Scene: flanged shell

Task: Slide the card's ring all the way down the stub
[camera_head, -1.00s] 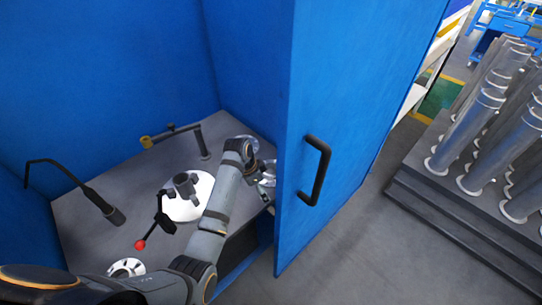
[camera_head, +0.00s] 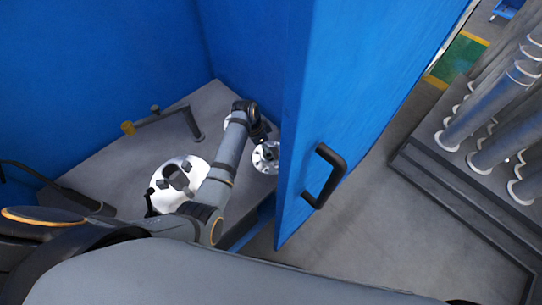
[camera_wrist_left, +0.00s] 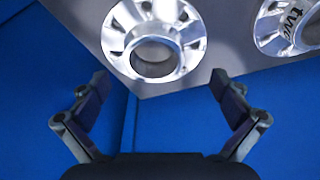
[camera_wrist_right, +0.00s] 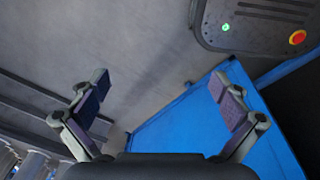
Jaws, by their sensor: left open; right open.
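I see no card, ring or stub that I can make out for certain. In the left wrist view a shiny flanged metal shell (camera_wrist_left: 153,50) with a round central opening stands near the edge of a grey surface. My left gripper (camera_wrist_left: 159,78) is open and empty, its fingers apart on either side below the shell. In the head view a flanged shell (camera_head: 266,157) sits beside the left gripper, near the blue door. My right gripper (camera_wrist_right: 158,80) is open and empty over the floor.
The blue door (camera_head: 340,100) with a black handle (camera_head: 324,176) stands right of the grey worktop (camera_head: 125,168). A white round plate (camera_head: 163,201) carries a dark clamp-like part. A bent grey post (camera_head: 190,122) stands behind. A rack of pipes (camera_head: 500,120) stands at the right.

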